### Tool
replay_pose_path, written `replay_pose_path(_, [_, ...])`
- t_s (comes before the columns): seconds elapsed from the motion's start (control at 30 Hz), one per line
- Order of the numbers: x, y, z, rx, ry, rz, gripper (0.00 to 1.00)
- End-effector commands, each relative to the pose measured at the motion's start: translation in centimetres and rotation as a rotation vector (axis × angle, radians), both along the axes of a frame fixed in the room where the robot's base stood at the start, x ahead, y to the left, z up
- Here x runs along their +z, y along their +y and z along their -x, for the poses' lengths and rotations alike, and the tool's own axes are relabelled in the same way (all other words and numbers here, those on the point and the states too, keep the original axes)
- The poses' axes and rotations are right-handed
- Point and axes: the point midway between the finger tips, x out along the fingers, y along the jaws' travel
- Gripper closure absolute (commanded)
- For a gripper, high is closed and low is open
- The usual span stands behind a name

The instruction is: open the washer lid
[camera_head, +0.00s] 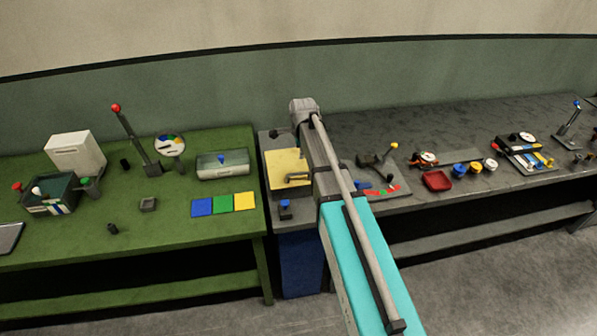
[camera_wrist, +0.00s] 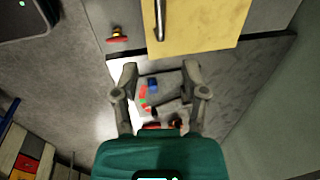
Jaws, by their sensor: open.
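The washer is a grey unit with a dark blue front (camera_head: 301,264), standing between the two benches. Its lid is a yellow panel (camera_head: 283,160) that lies flat and looks shut, with a dark bar handle (camera_head: 297,178) near its right side. In the wrist view the yellow lid (camera_wrist: 210,22) and its metal handle (camera_wrist: 160,20) are at the top, cut off by the picture edge. My gripper (camera_wrist: 160,70) is open and empty, its fingertips below the lid's edge in that picture and apart from the handle. My arm hides part of the lid's right side in the head view.
A blue knob (camera_head: 285,205) sits on the washer's front left. A green bench (camera_head: 190,240) with bins, a lever and coloured tiles is at the left. A dark bench (camera_head: 440,130) with tools and a red tray (camera_head: 437,181) is at the right.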

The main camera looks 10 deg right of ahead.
Motion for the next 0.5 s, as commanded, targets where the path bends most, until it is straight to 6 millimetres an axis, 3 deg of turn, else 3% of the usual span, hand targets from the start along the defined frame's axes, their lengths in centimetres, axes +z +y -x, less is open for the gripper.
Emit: replay_pose_path(0.5, [-2.0,0.0,-0.3,0.002,0.001,0.0,0.43])
